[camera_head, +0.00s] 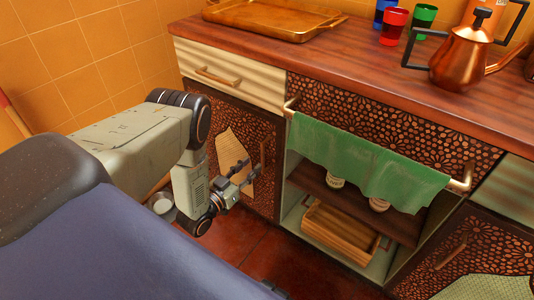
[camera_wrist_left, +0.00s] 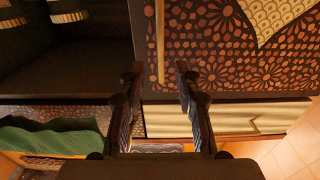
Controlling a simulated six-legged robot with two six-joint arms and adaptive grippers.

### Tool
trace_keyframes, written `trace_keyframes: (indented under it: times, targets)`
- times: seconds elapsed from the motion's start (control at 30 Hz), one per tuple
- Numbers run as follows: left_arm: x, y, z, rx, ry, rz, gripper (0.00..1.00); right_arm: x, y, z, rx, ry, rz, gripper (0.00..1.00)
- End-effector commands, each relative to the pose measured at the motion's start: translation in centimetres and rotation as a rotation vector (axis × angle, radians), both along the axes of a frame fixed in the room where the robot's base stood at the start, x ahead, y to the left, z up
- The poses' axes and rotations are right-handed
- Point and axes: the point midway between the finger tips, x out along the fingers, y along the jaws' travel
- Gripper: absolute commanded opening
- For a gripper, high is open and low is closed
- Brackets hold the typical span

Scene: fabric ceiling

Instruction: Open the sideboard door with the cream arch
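The sideboard's left door (camera_head: 261,193) is shut, dark with a brown floral pattern. It bears a cream shape (camera_head: 231,151), partly hidden by my left gripper; the wrist view shows this cream shape (camera_wrist_left: 276,17) with a scalloped pattern. The door's upright bar handle (camera_head: 263,153) is near its right edge. My left gripper (camera_head: 245,171) is open and empty in front of this door, just left of the handle in the head view. In the left wrist view the handle (camera_wrist_left: 160,42) lines up between the spread fingertips (camera_wrist_left: 157,72); contact is not visible. My right gripper is not in view.
A green cloth (camera_head: 365,165) hangs on a rail before open shelves holding a wooden crate (camera_head: 338,233). A drawer (camera_head: 232,75) is above the left door. A right door (camera_head: 478,248) shows a pale patterned panel. A tray, cups and a copper kettle (camera_head: 462,55) stand on top.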

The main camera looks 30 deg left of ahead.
Motion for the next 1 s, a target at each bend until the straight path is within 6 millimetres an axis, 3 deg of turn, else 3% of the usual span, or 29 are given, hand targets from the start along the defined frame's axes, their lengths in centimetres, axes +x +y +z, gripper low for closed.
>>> trace_keyframes:
  times: [0.5, 0.87, 1.0]
  targets:
    - [6.9, -0.5, -0.1, 0.000, -0.001, -0.001, 0.33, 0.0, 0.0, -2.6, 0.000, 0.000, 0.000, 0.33]
    - [7.6, -0.6, 0.0, 0.000, 0.001, -0.002, 0.33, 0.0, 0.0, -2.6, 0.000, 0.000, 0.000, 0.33]
    - [7.6, -0.6, 0.0, -0.001, 0.001, -0.001, 0.21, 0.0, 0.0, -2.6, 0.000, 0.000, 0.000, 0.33]
